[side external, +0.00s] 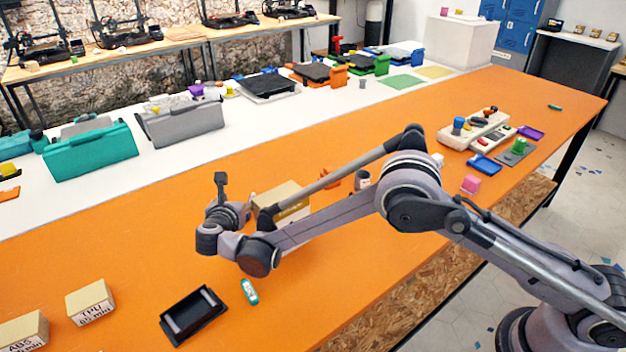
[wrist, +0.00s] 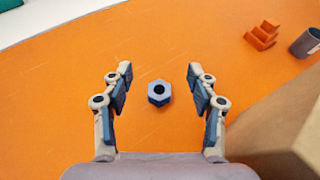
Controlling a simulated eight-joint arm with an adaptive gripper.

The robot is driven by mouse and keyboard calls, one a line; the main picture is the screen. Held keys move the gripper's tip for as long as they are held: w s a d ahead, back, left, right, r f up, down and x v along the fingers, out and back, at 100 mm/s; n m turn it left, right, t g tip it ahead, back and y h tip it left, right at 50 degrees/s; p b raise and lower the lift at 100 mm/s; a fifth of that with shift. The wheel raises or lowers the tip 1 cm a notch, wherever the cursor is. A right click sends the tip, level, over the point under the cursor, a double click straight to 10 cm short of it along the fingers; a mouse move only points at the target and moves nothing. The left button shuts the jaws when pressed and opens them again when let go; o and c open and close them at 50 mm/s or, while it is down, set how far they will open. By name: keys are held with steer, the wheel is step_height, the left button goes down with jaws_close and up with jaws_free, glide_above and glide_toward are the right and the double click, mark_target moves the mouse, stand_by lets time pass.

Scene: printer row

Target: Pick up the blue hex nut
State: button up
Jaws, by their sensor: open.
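In the wrist view, the blue hex nut (wrist: 159,93) lies flat on the orange table, its dark hole facing up. My gripper (wrist: 159,76) is open, with one finger on each side of the nut in the picture and a clear gap to both. Nothing is held between the fingers. In the side external view, my wrist end hangs over the table left of the centre, and the nut cannot be made out there.
A cardboard box (wrist: 282,125) stands close to the right finger. An orange stepped piece (wrist: 262,34) and a dark grey cylinder (wrist: 307,42) are farther right. A black tray (side external: 193,316) and a small teal-and-white item (side external: 249,291) lie near the front edge. The table left of the nut is clear.

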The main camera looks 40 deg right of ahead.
step_height(320, 180, down, 3)
steer(key=shift+r, duration=0.15)
step_height(320, 180, down, 2)
steer(key=shift+f, duration=0.15)
steer(key=shift+x, duration=1.1)
steer(key=shift+w+d+f, duration=0.3)
steer(key=shift+w+f, duration=0.05)
steer(key=shift+f, duration=0.05)
steer(key=c, duration=1)
